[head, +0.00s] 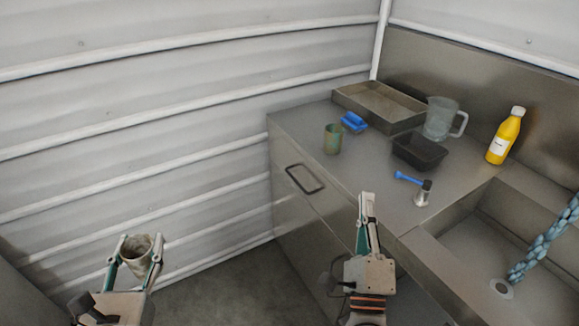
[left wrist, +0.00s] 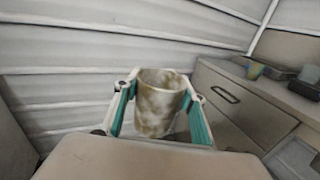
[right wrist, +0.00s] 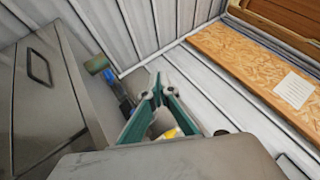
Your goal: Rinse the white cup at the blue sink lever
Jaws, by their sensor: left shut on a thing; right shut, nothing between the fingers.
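The white cup (head: 136,248), stained brown, is held between the fingers of my left gripper (head: 136,262), away from the counter at the lower left. It also shows large in the left wrist view (left wrist: 160,100), upright between the green fingers. My right gripper (head: 367,200) is shut and empty in front of the counter's front edge; its tips also meet in the right wrist view (right wrist: 159,92). The blue lever (head: 407,177) sits on a short metal tap (head: 423,195) at the counter, left of the sink basin (head: 475,245).
On the counter (head: 300,133) stand a green cup (head: 332,139), a blue brush or sponge (head: 354,123), a metal tray (head: 350,102), a black tub (head: 419,153), a clear jug (head: 440,120) and a yellow bottle (head: 505,138). A blue twisted hose (head: 545,240) hangs into the basin.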

